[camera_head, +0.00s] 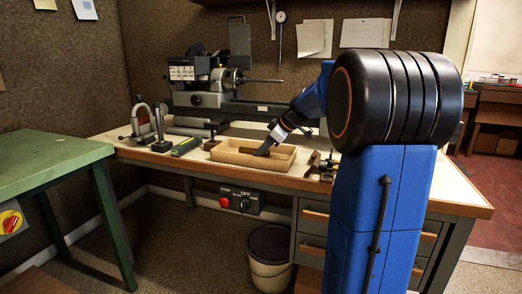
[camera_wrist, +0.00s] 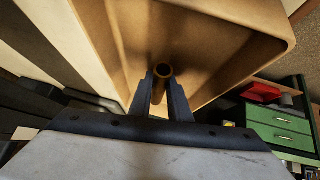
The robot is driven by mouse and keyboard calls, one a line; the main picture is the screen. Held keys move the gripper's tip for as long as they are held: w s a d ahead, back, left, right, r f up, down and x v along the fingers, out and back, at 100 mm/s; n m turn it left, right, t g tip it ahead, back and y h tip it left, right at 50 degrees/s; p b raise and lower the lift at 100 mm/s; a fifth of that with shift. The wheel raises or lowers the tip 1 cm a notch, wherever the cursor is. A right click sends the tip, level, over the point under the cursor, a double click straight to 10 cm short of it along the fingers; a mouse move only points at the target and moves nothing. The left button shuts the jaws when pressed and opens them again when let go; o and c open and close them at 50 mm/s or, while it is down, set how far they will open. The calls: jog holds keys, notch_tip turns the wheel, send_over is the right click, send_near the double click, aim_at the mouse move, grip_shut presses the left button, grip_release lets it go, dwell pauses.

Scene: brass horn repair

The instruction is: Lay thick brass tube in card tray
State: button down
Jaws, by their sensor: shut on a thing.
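The card tray (camera_head: 232,156) is a shallow tan box on the workbench. Its inside and walls also show in the wrist view (camera_wrist: 215,42). My gripper (camera_head: 264,151) reaches down into the tray from the upper right, its fingers pointing at the tray floor. In the wrist view my gripper (camera_wrist: 162,92) is shut on the thick brass tube (camera_wrist: 162,70), whose round open end shows between the fingertips. The tube is over the inside of the tray. I cannot tell whether it touches the floor. Most of the tube is hidden by the fingers.
A lathe (camera_head: 212,84) stands behind the tray on the workbench (camera_head: 180,163). Small tools and a stand (camera_head: 158,128) lie to the left, and other small items (camera_head: 322,165) lie close to the right of the tray. A green table (camera_head: 50,158) is at the left.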

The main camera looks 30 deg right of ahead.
jog(key=shift+f, duration=0.1)
jog(key=c, duration=1.6)
grip_release()
jog(key=shift+c, duration=0.2)
jog(key=shift+o, duration=0.3)
jog(key=shift+o, duration=0.5)
jog(key=shift+s+f, duration=0.1)
jog(key=shift+f, duration=0.05)
jog(key=shift+o, duration=1.3)
jog(key=shift+r, duration=0.3)
jog(key=shift+o, duration=0.3)
jog(key=shift+r, duration=3.9)
